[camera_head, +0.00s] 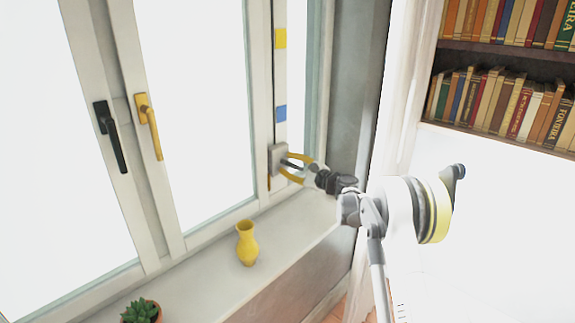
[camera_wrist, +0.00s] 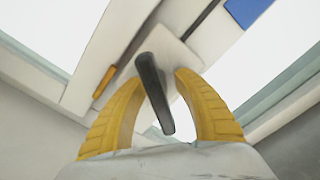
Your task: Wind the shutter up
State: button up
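A grey winder box (camera_head: 277,158) sits low on the right window frame. It shows as a pale block in the wrist view (camera_wrist: 176,46). A dark lever (camera_wrist: 152,80) sticks out from it towards the wrist camera. My gripper (camera_head: 287,166) is at the winder box, its yellow fingers spread. In the wrist view my gripper (camera_wrist: 160,80) has one finger on each side of the lever, with gaps showing; firm contact is not visible. A strip (camera_head: 280,75) with a yellow mark and a blue mark runs above the box. No shutter can be made out against the bright panes.
A yellow vase (camera_head: 247,244) and a potted succulent (camera_head: 141,312) stand on the window sill (camera_head: 200,287). A black handle (camera_head: 111,137) and a yellow handle (camera_head: 149,126) are on the window frames. A curtain (camera_head: 405,85) and bookshelves (camera_head: 500,55) are at right.

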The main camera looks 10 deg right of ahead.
jog(key=v, duration=1.2)
jog(key=shift+o, duration=0.3)
